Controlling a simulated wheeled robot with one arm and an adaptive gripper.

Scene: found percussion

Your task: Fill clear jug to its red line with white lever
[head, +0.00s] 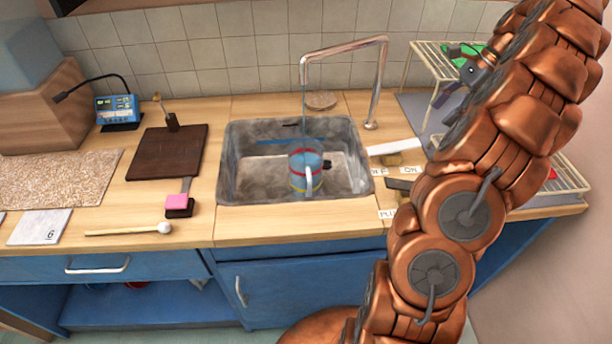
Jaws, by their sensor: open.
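The clear jug (306,179) stands upright in the sink under the spout. It has a red line near its top, a yellow line lower down and a handle at the front. A thin bluish stream runs from the spout (303,72) down to the jug. The jug looks bluish inside, but I cannot tell the exact water level. The white lever (392,147) lies on a small block right of the sink. My gripper (443,103) is dark, open and empty, above the counter to the upper right of the white lever and apart from it.
A dark lever (399,184) sits just below the white one, with small labels beside them. A wire rack (424,60) stands behind my gripper. A dark board (167,152), a pink-topped block (178,203) and a mallet (130,230) lie left of the sink (240,160).

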